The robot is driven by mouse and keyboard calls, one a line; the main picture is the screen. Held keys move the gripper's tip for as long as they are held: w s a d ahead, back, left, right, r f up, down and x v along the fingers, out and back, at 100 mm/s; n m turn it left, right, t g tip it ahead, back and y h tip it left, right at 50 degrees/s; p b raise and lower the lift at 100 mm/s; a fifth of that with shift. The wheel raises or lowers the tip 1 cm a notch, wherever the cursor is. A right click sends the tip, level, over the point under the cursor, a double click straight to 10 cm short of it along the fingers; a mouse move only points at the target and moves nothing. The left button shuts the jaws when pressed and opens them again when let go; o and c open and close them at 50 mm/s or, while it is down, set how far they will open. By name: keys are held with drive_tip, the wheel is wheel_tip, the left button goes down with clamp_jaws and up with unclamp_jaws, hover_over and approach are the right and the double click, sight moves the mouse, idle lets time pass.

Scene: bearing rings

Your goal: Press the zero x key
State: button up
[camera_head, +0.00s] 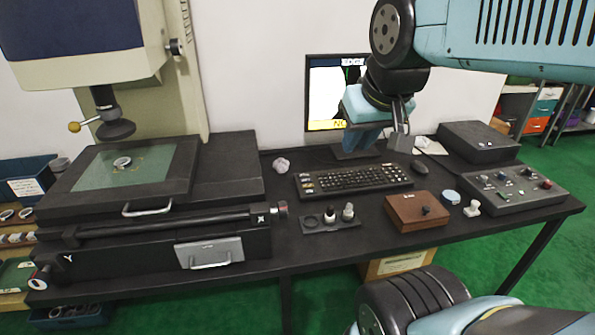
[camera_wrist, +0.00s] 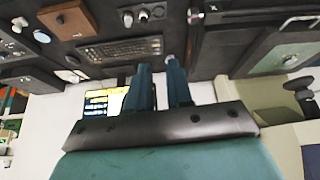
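The black keyboard (camera_head: 352,180) lies on the dark table in front of the monitor (camera_head: 325,95); it also shows in the wrist view (camera_wrist: 122,50). A grey control box (camera_head: 513,187) with several coloured buttons stands at the right. I cannot pick out a key marked zero x; the lettering is too small. My gripper (camera_head: 360,146) hangs in front of the monitor's lower right, beyond and above the keyboard. In the wrist view its two teal fingers (camera_wrist: 159,68) are a little apart with nothing between them. It appears to touch nothing.
The measuring machine with its glass stage (camera_head: 120,182) fills the left. A small rack (camera_head: 330,223) with fittings and a brown box (camera_head: 416,212) stand before the keyboard. A mouse (camera_head: 420,167) lies to its right, and a dark box (camera_head: 478,143) stands behind.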

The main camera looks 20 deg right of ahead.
clamp_jaws()
idle(0.9)
